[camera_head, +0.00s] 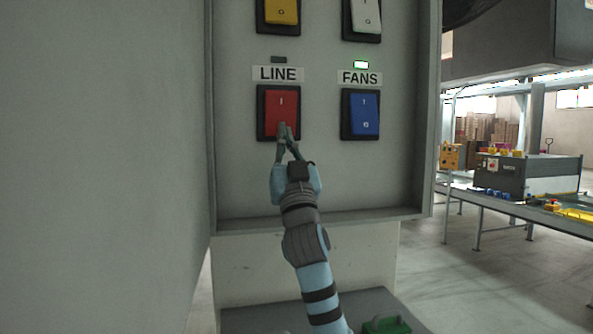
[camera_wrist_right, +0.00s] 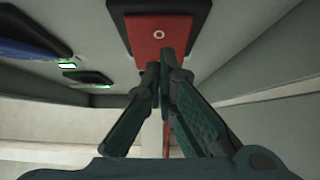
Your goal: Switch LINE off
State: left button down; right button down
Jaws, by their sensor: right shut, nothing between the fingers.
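The red LINE rocker switch (camera_head: 281,106) sits in a black frame on the grey panel, under the label LINE (camera_head: 278,74). The indicator (camera_head: 279,59) above that label is dark. My right gripper (camera_head: 285,127) is shut and empty, with its fingertips at the lower half of the red rocker. In the right wrist view the fingertips (camera_wrist_right: 161,68) lie over the edge of the red rocker (camera_wrist_right: 158,38) that bears the O mark. I cannot tell whether they touch it. The fingers hide the O mark in the head view. My left gripper is not in view.
The blue FANS switch (camera_head: 364,114) is to the right, its indicator (camera_head: 361,65) lit green. A yellow switch (camera_head: 282,11) and a white switch (camera_head: 366,16) are above. The panel box has raised side walls and a bottom ledge (camera_head: 330,217). A conveyor stands at the right.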

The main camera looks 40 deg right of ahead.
jog(key=b+v, duration=0.3)
jog(key=v, duration=0.8)
jog(key=shift+w+d+f, duration=0.3)
jog(key=shift+w+f, duration=0.05)
